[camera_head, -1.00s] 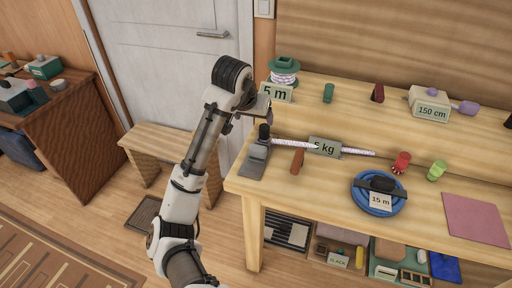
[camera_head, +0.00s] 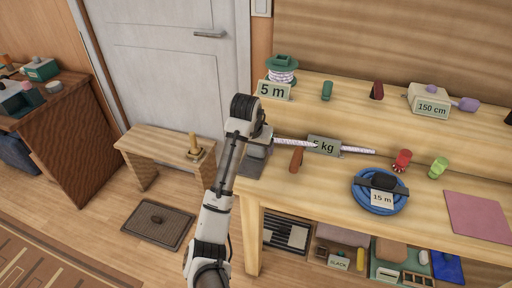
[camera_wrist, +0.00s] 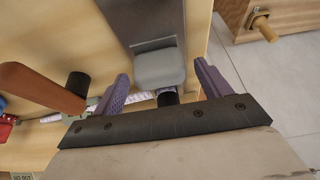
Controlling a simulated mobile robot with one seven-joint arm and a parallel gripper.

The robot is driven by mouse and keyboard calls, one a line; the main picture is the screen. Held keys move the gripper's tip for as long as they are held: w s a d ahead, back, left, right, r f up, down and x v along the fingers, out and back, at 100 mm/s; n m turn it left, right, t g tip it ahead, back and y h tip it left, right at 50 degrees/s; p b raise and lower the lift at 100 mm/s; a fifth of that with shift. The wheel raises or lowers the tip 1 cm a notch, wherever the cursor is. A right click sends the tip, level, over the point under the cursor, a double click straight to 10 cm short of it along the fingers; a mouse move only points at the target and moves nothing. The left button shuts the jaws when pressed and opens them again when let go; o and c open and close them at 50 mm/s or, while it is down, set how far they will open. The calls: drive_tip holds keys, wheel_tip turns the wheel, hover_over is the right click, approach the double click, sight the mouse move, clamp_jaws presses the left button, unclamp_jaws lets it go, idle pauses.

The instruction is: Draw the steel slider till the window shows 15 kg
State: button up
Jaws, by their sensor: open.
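A grey steel block (camera_wrist: 160,66), which looks like the slider, sits on a steel plate (camera_wrist: 150,22) in the wrist view; in the head view my arm partly hides this steel piece (camera_head: 254,161) at the bench's left end. A white rope (camera_head: 295,142) runs right from there to a grey plate (camera_head: 324,146) reading "kg", with a partly covered digit that looks like 5. My gripper (camera_wrist: 160,72) is open, with one purple finger on each side of the block. I cannot tell whether the fingers touch it.
A brown handle (camera_head: 296,158) lies close right of the steel piece. A blue rope coil (camera_head: 364,205) marked 15 m, a red piece (camera_head: 402,160) and a green piece (camera_head: 438,167) are farther right. A spool (camera_head: 281,70) stands behind. A low bench (camera_head: 150,142) is at left.

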drive_tip(key=shift+w+f, duration=0.15)
drive_tip(key=shift+f, duration=0.2)
drive_tip(key=c, duration=1.4)
